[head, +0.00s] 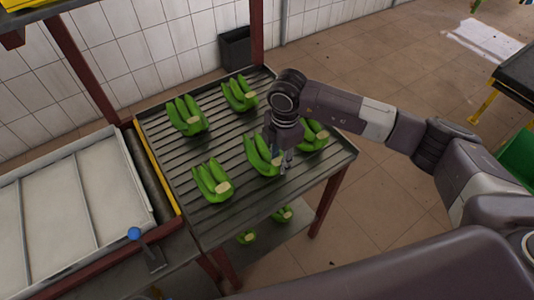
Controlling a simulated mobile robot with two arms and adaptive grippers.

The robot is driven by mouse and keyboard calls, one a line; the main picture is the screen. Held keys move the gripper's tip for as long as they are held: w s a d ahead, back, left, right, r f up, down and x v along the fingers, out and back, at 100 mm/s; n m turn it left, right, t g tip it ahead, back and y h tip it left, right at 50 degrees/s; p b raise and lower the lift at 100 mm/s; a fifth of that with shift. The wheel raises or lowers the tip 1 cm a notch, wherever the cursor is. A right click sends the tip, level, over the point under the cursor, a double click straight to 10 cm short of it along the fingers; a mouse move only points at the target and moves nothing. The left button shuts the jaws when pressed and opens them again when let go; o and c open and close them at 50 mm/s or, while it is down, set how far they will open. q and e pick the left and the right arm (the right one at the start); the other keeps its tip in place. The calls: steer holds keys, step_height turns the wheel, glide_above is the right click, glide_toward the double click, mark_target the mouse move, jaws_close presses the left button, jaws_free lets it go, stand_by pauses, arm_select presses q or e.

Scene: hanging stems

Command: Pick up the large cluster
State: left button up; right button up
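Several green banana clusters lie apart on a dark slatted table (230,221). One cluster (259,157) is at the table's middle right, directly by my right gripper (286,166). The gripper points down at this cluster's right side and partly covers it; I cannot tell whether its fingers touch or close on it. Another cluster (314,136) sits just right of the gripper, partly hidden by my arm. Others are at the front left (212,181), back left (187,115) and back (240,94). Which is the large one is hard to tell. My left gripper is not in view.
Two small clusters (282,215) (245,237) show on a lower shelf under the table. Left is a pale tray (66,196) and a lever with a blue knob (134,234). Red posts (84,66) rise behind. A dark bin (235,48) stands by the tiled wall.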

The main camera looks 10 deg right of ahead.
jaws_close()
steer(key=shift+w+r, duration=0.1)
steer(key=shift+r, duration=0.05)
